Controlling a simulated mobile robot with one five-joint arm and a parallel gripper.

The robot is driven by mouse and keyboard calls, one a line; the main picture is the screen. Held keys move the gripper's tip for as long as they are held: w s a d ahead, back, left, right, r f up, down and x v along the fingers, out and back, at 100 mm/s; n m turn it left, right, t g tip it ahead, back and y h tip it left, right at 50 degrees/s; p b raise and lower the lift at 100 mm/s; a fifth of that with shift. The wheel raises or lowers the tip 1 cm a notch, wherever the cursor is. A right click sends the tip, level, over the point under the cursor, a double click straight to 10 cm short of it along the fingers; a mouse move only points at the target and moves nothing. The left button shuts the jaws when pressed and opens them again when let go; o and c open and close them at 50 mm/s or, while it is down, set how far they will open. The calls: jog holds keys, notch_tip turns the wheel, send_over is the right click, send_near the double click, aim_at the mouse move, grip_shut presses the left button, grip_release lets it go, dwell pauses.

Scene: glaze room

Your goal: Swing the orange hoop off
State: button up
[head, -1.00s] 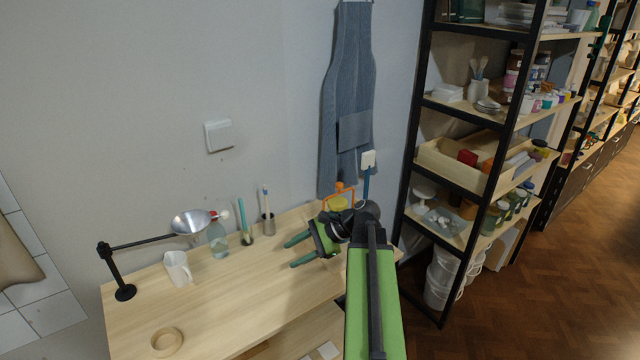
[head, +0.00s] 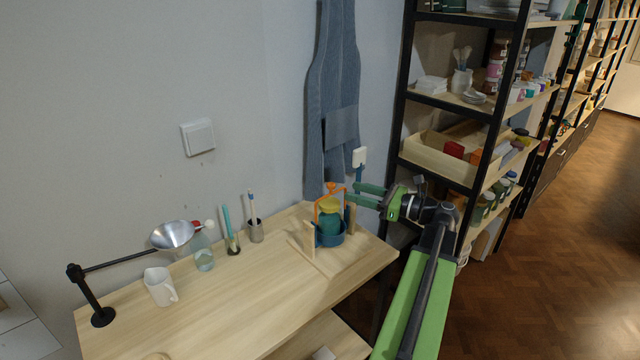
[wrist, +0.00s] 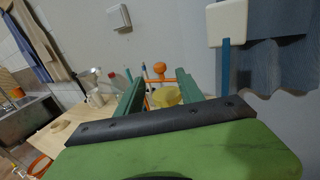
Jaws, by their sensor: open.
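The orange hoop (head: 317,214) stands upright over a teal jar (head: 330,221) with a yellow lid (head: 329,206). An orange knob (head: 333,187) tops it. The jar sits in a blue holder (head: 331,238) between wooden uprights on a board. My gripper (head: 354,193) is open and empty, just right of the hoop's upper part, its fingers pointing left. In the wrist view the knob (wrist: 159,67), part of the hoop and the yellow lid (wrist: 165,97) show between the fingers (wrist: 159,78). I cannot tell whether a finger touches the hoop.
A white-headed tool with a blue handle (head: 360,157) stands close behind my fingers. A black shelf rack (head: 393,130) rises at right.

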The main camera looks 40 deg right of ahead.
jog(key=x, duration=1.1)
jog(key=shift+w+a, duration=0.1)
jog(key=shift+w, duration=0.1)
grip_shut()
dwell(0.8)
